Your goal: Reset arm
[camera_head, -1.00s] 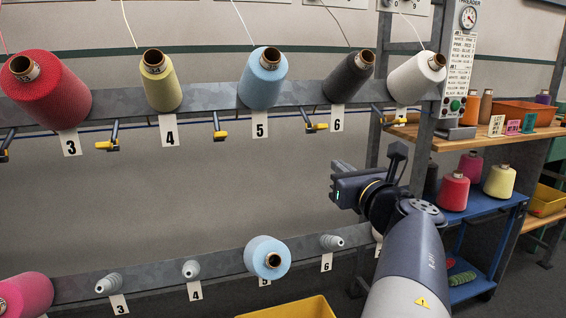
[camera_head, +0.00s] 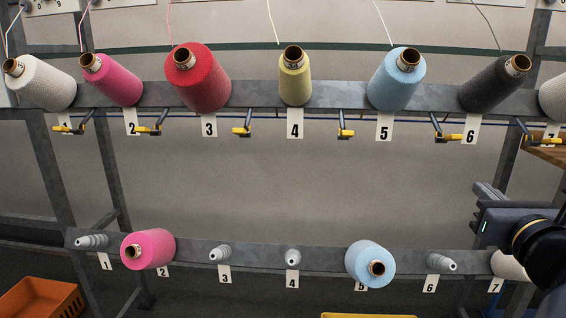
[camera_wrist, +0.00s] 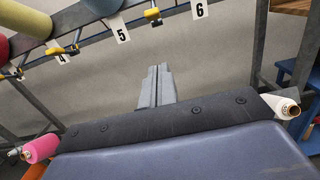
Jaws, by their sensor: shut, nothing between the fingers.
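My gripper shows at the right edge of the head view (camera_head: 488,196), its grey fingers in front of the creel frame's right side. In the wrist view my gripper's fingers (camera_wrist: 157,84) lie together, with nothing between them. They point at the bare wall below the upper rail and touch no cone. My arm is mostly cut off by the right edge of the head view.
The upper rail (camera_head: 340,97) carries white, pink, red, yellow, light blue and black cones. The lower rail (camera_head: 330,258) holds a pink cone (camera_head: 148,249) at 2, a light blue cone (camera_head: 370,263) at 5 and a partly hidden white cone (camera_head: 508,264) at 7. Pegs 1, 3, 4 and 6 are bare. An orange crate (camera_head: 40,298) stands lower left.

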